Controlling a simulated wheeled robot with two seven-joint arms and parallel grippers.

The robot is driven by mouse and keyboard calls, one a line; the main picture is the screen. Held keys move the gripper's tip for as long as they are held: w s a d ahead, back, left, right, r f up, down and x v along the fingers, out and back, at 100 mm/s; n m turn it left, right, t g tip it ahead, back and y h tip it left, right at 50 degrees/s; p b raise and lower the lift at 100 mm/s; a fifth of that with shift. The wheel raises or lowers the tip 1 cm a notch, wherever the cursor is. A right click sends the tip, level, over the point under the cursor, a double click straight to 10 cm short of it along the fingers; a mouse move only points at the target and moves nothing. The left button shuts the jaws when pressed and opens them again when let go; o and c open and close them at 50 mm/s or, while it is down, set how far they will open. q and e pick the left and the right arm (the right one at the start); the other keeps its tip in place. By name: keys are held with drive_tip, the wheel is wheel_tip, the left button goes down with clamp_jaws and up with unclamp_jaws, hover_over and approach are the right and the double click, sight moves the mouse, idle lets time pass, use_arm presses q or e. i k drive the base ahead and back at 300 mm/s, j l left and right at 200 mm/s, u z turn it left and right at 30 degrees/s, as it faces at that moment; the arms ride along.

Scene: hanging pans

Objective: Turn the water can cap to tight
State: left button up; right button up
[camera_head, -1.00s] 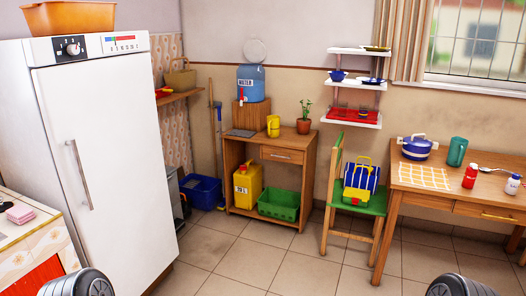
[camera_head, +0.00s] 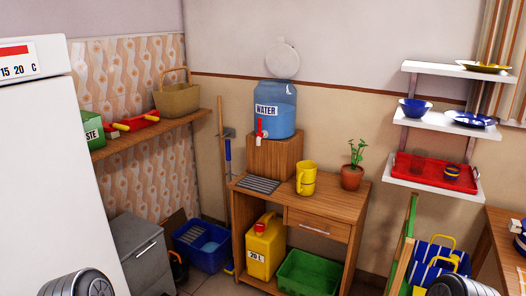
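A yellow can (camera_head: 264,252) marked 20 L stands upright on the lower shelf of the small wooden table, with a red cap (camera_head: 261,228) on top. I cannot tell how tight the cap is. A translucent blue container (camera_head: 276,108) labelled WATER stands on a wooden box on the table, with a red and white tap (camera_head: 260,131) at its front. Only rounded dark parts of my two arms show at the bottom edge. Neither gripper is in view.
The small wooden table (camera_head: 330,200) holds a yellow mug (camera_head: 306,178), a grey rack (camera_head: 259,185) and a potted plant (camera_head: 352,178). A green crate (camera_head: 308,274) sits beside the yellow can.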

sight(259, 227)
drive_tip(key=i+u, duration=0.1)
drive_tip(key=i, duration=0.2)
drive_tip(key=i+l+z, duration=0.1)
drive_tip(key=i+z, duration=0.2)
drive_tip(key=i, duration=1.4)
